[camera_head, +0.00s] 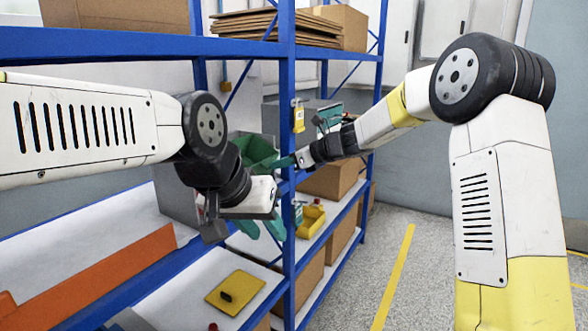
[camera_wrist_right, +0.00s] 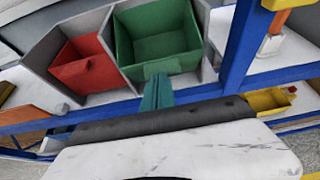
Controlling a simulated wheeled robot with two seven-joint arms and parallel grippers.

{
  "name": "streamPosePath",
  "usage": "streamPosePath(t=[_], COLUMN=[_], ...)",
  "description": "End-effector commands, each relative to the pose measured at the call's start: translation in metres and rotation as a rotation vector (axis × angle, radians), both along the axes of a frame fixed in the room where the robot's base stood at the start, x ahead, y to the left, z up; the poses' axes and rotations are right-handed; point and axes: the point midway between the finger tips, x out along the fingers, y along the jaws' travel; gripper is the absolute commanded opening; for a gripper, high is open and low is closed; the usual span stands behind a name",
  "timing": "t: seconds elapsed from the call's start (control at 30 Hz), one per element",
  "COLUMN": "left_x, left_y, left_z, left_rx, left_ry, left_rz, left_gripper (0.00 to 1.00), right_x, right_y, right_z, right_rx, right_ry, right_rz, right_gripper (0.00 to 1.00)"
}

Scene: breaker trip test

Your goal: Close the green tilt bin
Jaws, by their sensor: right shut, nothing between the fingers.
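The green tilt bin (camera_wrist_right: 160,30) is tipped out of its grey housing, and its open inside shows in the right wrist view. A small green handle (camera_wrist_right: 163,67) sits on its front rim. In the head view the bin (camera_head: 256,150) is partly hidden behind my left wrist and right fingers. My right gripper (camera_wrist_right: 157,92) has its teal fingers shut and empty, with the tips just in front of the handle; I cannot tell whether they touch. It also shows in the head view (camera_head: 284,162). My left gripper (camera_head: 262,229) points down below the bin, its teal fingers apart and empty.
A red bin (camera_wrist_right: 83,65) stands beside the green one, also tipped open. A blue shelf post (camera_head: 289,110) rises close to my right gripper. A yellow bin (camera_head: 311,220) and a yellow plate (camera_head: 235,292) lie on the shelves. An orange bar (camera_head: 95,275) is at lower left.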

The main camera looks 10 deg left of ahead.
Motion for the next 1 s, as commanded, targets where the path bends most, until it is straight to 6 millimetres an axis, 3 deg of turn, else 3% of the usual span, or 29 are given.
streamPosePath(t=[0.5, 1.0], left_x=[0.0, 0.0], left_y=[0.0, 0.0], left_z=[0.0, 0.0], left_rx=[0.0, 0.0], left_ry=[0.0, 0.0], left_rz=[0.0, 0.0], left_gripper=[0.36, 0.36], right_x=[0.011, 0.014], right_y=[0.032, 0.039], right_z=[0.026, 0.029], right_rx=[0.001, 0.0], right_ry=[0.0, 0.0], right_rz=[0.002, 0.001], right_gripper=[0.0, 0.0])
